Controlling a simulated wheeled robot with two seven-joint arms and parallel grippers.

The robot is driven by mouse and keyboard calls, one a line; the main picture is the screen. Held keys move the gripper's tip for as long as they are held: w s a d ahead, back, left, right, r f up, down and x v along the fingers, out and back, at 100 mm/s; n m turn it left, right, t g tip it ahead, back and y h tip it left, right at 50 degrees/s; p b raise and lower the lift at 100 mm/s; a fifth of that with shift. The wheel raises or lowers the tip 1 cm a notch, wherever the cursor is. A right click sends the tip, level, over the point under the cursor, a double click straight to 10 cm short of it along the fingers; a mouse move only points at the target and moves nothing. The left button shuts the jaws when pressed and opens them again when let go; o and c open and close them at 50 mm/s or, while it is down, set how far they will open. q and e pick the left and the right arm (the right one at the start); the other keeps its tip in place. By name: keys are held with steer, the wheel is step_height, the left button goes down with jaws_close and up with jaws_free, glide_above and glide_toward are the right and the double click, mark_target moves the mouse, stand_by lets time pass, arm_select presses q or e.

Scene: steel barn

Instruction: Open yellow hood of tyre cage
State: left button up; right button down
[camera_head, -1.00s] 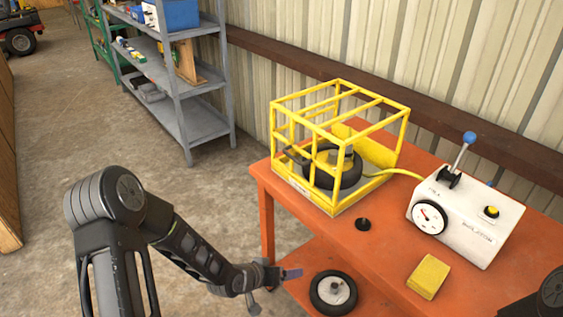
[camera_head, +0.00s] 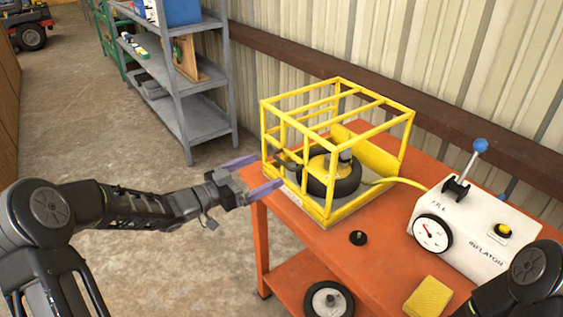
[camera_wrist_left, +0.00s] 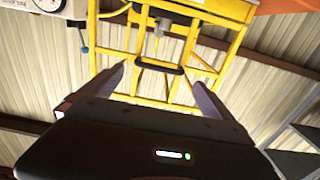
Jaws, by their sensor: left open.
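The yellow tyre cage (camera_head: 329,200) stands on the left end of the orange table. Its barred yellow hood (camera_head: 372,126) looks closed, with a black tyre (camera_head: 345,186) inside. My left gripper (camera_head: 257,174) is open and empty, its two purple-grey fingers pointing at the cage's left side. I cannot tell if a fingertip touches the bars. In the left wrist view the cage bars (camera_wrist_left: 232,57) appear beyond and between the open fingers (camera_wrist_left: 162,88), with a dark bar (camera_wrist_left: 158,67) across them. My right arm shows at the lower right edge; its gripper is out of frame.
On the orange table (camera_head: 378,238) are a white inflator box (camera_head: 465,232) with a blue-knobbed lever, a yellow sponge-like block (camera_head: 428,297) and a small black knob (camera_head: 358,238). A small wheel (camera_head: 328,302) lies lower down.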

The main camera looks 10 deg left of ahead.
mark_target(282, 162)
arm_select(q)
steer(key=x, duration=0.7)
steer(key=shift+w+p, duration=0.1)
steer(key=shift+p, duration=0.3)
